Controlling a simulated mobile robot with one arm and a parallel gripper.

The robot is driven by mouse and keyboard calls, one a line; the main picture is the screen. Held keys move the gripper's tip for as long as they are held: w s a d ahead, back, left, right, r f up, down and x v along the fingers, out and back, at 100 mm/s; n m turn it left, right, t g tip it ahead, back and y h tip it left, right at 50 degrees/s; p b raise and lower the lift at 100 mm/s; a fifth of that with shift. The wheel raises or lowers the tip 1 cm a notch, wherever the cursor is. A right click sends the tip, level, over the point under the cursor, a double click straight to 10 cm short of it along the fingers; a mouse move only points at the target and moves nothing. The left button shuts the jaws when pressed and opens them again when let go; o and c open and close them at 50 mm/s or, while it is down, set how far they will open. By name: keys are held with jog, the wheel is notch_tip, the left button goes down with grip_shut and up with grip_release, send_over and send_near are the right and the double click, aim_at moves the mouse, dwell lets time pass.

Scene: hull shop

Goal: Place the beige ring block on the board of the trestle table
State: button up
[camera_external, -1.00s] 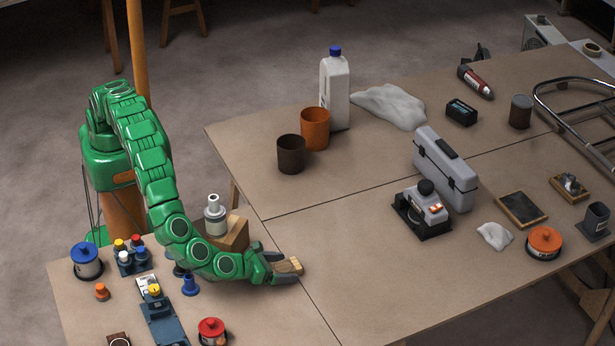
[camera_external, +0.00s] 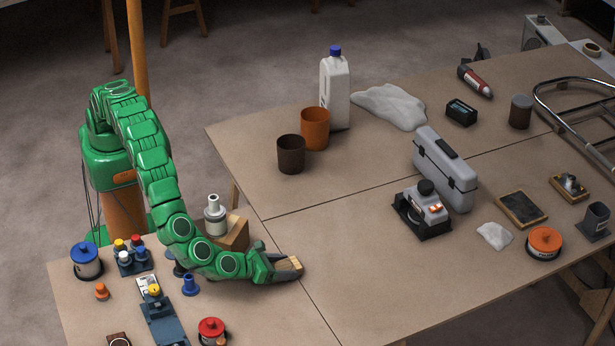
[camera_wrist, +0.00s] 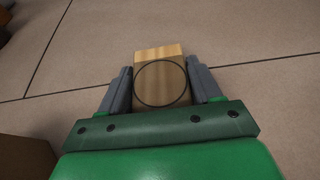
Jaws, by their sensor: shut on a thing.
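The beige ring block (camera_wrist: 160,53), a wooden block with a dark ring on its face, is between the two grey fingers in the wrist view. My gripper (camera_wrist: 161,88) is shut on it, with a finger at each side. In the external view the block (camera_external: 291,264) shows at the tip of my gripper (camera_external: 288,270), low over the trestle table (camera_external: 350,215). I cannot tell whether the block touches the board.
Near the gripper, a grey-white bottle (camera_external: 215,212) stands close to a wooden block (camera_external: 236,234). Dark (camera_external: 291,155) and orange (camera_external: 315,130) cups stand farther back. A sander (camera_external: 424,210) and grey toolbox (camera_external: 446,170) are to the right. The board right of the gripper is bare, crossed by seams.

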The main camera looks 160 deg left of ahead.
notch_tip(320, 180, up, 10)
jog(key=shift+f, duration=0.2)
jog(key=r, duration=0.1)
notch_tip(320, 180, up, 9)
jog(key=m+t, duration=0.4)
send_over(283, 267)
jog(key=w+d, duration=0.3)
jog(key=d, duration=0.2)
jog(key=d+r+m+t+h, duration=0.2)
jog(key=d+r+m+t, duration=0.15)
jog(key=d+r, duration=0.35)
jog(key=s+d+r+m+t+h, duration=0.2)
jog(key=s+d+m+h, duration=0.1)
jog(key=d, duration=0.7)
jog(key=s+d+r+m+t+h, duration=0.2)
jog(key=s+d+m+t+h, duration=0.1)
jog(key=d, duration=0.7)
jog(key=shift+s+r+m+h, duration=0.25)
jog(key=shift+s+m+h, duration=0.3)
jog(key=shift+s+h, duration=0.2)
jog(key=shift+a+r+t, duration=0.1)
jog(key=shift+a+t, duration=0.05)
jog(key=shift+t, duration=0.1)
